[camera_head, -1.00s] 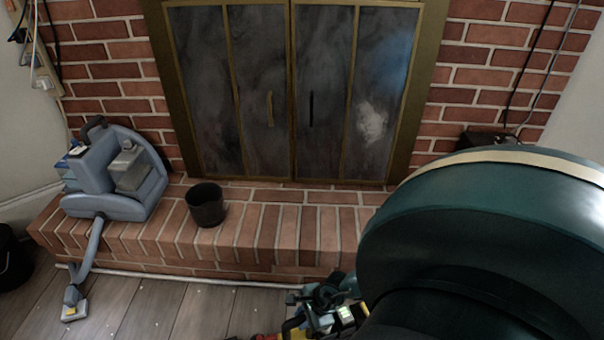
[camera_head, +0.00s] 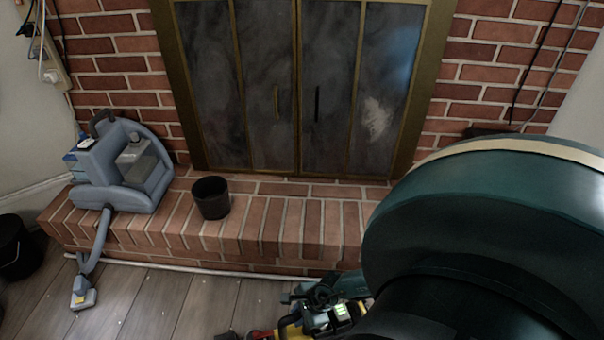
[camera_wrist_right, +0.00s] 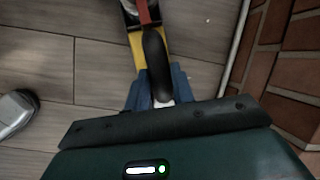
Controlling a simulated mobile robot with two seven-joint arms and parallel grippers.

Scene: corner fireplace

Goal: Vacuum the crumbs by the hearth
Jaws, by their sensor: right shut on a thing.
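My right gripper (camera_head: 324,297) is low in the head view, in front of the hearth and above the floor. In the right wrist view its blue fingers (camera_wrist_right: 158,92) are shut around the black handle of a yellow, red and black tool (camera_wrist_right: 137,52), which looks like a hand-held vacuum. Part of the tool (camera_head: 290,332) shows at the head view's bottom edge; its far end is cut off. Small pale crumbs (camera_head: 262,283) lie scattered on the grey plank floor. My left gripper is out of view.
A blue-grey cleaning machine (camera_head: 122,180) stands on the brick hearth (camera_head: 270,225), its hose and nozzle (camera_head: 84,294) hanging to the floor. A black cup (camera_head: 211,199) stands on the hearth. A black bucket (camera_head: 18,250) is at far left. The floor between is mostly clear.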

